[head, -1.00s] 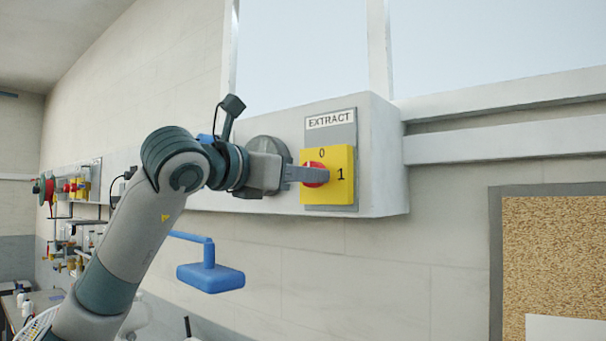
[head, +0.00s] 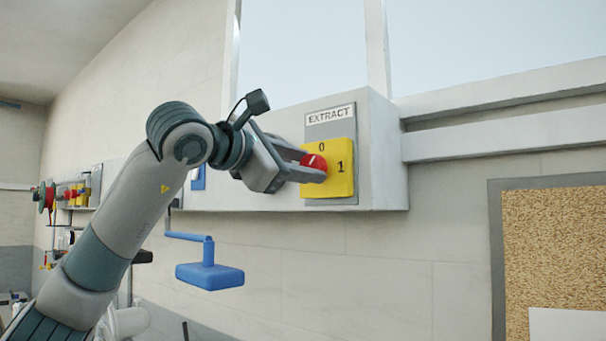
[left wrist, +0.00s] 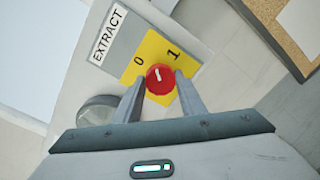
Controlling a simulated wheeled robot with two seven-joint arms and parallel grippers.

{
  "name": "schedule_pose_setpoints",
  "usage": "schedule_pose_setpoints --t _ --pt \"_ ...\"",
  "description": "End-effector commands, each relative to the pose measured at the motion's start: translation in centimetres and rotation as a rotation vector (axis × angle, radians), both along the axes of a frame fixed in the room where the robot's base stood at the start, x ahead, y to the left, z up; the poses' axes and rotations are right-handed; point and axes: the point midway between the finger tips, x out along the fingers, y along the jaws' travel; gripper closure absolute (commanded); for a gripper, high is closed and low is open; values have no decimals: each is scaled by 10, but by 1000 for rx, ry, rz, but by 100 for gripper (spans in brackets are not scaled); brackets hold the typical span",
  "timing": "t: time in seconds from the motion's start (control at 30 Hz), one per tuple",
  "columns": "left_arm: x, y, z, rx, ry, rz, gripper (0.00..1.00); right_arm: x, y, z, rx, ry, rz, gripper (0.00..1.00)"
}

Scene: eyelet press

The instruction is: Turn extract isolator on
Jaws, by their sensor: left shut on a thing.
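The extract isolator is a yellow plate (head: 343,178) marked 0 at the top and 1 at the right, with a red round knob (head: 315,160) on it. An EXTRACT label (head: 331,114) sits above. My left gripper (head: 313,170) is shut on the red knob, one finger on each side. In the left wrist view the knob (left wrist: 160,78) sits between the fingertips (left wrist: 160,88). Its short white mark points between 0 and 1 there. The fingers hide part of the plate and the knob's sides. My right gripper is in neither view.
The isolator is on a pale wall box (head: 385,160). A blue paddle on a bent arm (head: 210,277) stands out below it. A cork board (head: 555,240) hangs at the right. Pipes and valves (head: 70,193) line the far left wall.

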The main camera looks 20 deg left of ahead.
Motion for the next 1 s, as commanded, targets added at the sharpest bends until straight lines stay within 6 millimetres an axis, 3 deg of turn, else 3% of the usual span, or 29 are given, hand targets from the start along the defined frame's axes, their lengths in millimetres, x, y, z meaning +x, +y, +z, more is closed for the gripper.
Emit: schedule_pose_setpoints --t 0.6,1.0 --pt "-1 -1 1 547 -201 1 86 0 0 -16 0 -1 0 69" --pt "-1 -2 0 802 -292 0 86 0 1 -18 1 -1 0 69"
